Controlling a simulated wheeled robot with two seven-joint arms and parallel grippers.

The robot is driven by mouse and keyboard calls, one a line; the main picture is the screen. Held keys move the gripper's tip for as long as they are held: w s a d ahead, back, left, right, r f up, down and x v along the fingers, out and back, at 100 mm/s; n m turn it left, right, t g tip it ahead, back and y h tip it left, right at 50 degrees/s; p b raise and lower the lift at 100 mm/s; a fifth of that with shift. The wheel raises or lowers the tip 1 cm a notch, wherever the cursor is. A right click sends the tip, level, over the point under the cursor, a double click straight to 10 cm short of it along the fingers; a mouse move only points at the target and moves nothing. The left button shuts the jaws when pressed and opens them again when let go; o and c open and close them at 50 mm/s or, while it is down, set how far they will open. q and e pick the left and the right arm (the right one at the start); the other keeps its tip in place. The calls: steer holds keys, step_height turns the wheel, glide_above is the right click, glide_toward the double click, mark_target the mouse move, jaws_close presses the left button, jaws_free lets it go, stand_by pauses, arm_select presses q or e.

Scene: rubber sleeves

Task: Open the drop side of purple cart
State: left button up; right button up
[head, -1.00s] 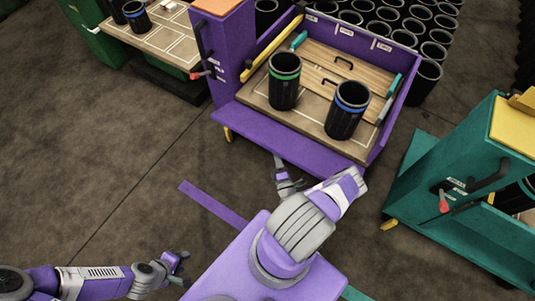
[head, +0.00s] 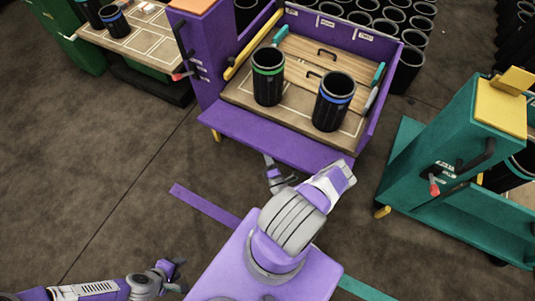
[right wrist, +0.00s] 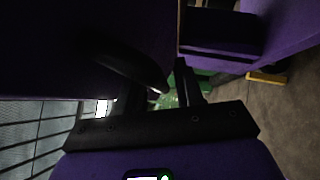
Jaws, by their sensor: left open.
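The purple cart (head: 203,65) stands at top centre in the head view. Its purple front side panel (head: 270,137) slopes outward and down from the deck edge, and the deck behind it is exposed. My left gripper (head: 177,274) is open and empty over the floor at lower left, well away from the cart. In the head view my right arm reaches toward the panel's right end, where a grey part shows just below it. In the right wrist view my right gripper (right wrist: 160,92) is dark; a black curved bar (right wrist: 120,62) crosses near its fingers, and contact is unclear.
Two black bins with a green band (head: 268,76) and a blue band (head: 334,101) stand on the cart deck. A teal cart (head: 430,135) is at right, and a green cart (head: 75,42) at upper left. Floor at left is clear.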

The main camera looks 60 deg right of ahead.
steer(key=shift+a+r, duration=0.1)
steer(key=p+v, duration=0.1)
steer(key=v, duration=0.6)
steer(key=shift+s, duration=0.2)
steer(key=shift+a, duration=0.15)
